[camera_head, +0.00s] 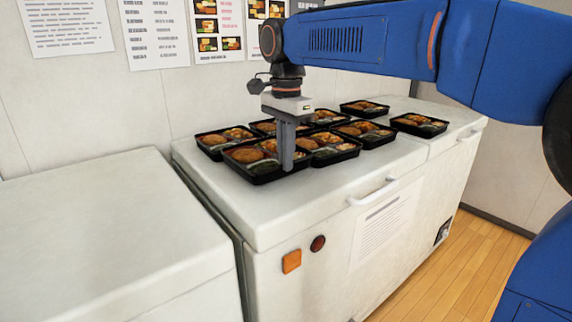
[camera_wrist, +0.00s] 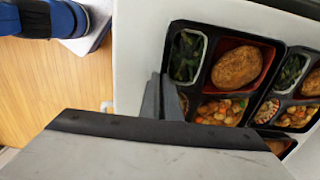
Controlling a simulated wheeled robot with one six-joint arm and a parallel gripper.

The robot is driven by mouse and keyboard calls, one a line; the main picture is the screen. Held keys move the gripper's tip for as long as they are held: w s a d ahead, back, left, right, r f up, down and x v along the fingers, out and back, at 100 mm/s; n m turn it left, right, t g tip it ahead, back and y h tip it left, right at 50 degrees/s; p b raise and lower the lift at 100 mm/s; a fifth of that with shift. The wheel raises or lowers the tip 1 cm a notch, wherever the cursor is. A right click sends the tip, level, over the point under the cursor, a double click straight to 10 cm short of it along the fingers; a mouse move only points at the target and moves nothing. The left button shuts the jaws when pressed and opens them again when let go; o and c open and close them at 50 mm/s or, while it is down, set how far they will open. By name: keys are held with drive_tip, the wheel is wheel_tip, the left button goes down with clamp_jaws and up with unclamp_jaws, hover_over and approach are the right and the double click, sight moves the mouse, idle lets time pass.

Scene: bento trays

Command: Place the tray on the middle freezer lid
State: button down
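In the head view several black bento trays with food sit close together on the middle white freezer lid (camera_head: 330,190). My gripper (camera_head: 287,168) points straight down at the front edge of the nearest tray (camera_head: 240,166). In the wrist view the gripper fingers (camera_wrist: 161,98) are close together at the left rim of a tray (camera_wrist: 212,30) with a brown patty, greens and diced vegetables. One finger appears outside the rim and one inside. Whether they press on the rim cannot be told. The tray looks level; its underside is hidden.
An empty white lid (camera_head: 90,230) lies at the left, across a narrow gap. A tray (camera_head: 418,124) sits on the right lid (camera_head: 450,120). A handle (camera_head: 373,193) sticks out in front of the middle lid. The wall is close behind.

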drive_tip(key=shift+f, duration=1)
drive_tip(key=shift+f, duration=0.1)
drive_tip(key=c, duration=2)
unclamp_jaws()
wheel_tip(320, 180, up, 12)
drive_tip(key=s+d+f+n+t, duration=0.2)
drive_tip(key=s+d+f+n, duration=0.3)
drive_tip(key=s+d+f, duration=0.7)
drive_tip(key=s+d+f+n+t, duration=0.2)
drive_tip(key=s+d+f+n, duration=0.4)
drive_tip(key=s+d+f, duration=0.6)
wheel_tip(320, 180, down, 6)
drive_tip(key=shift+d+r+t, duration=0.2)
drive_tip(key=shift+d+t, duration=0.2)
